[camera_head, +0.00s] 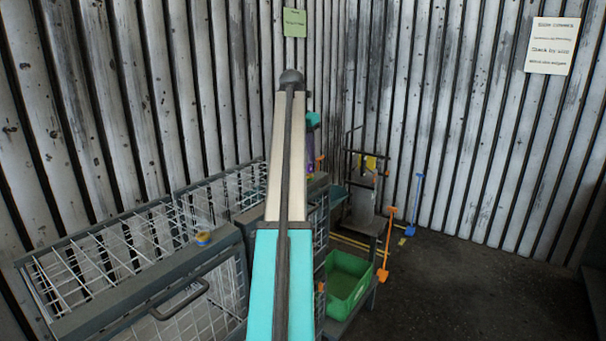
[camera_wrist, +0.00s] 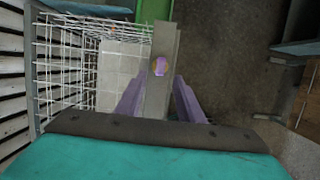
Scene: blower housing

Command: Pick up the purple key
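The small thing shows just beyond the fingertips, roughly centred, with no contact visible. In the head view my gripper (camera_head: 309,163) is mostly hidden behind my own arm, and no purple key can be made out there.
White wire cages (camera_head: 110,262) with grey frames stand at left. A green bin (camera_head: 346,281) stands low beside the arm. Orange (camera_head: 387,245) and blue (camera_head: 413,205) long-handled tools stand behind. Floor at right is clear.

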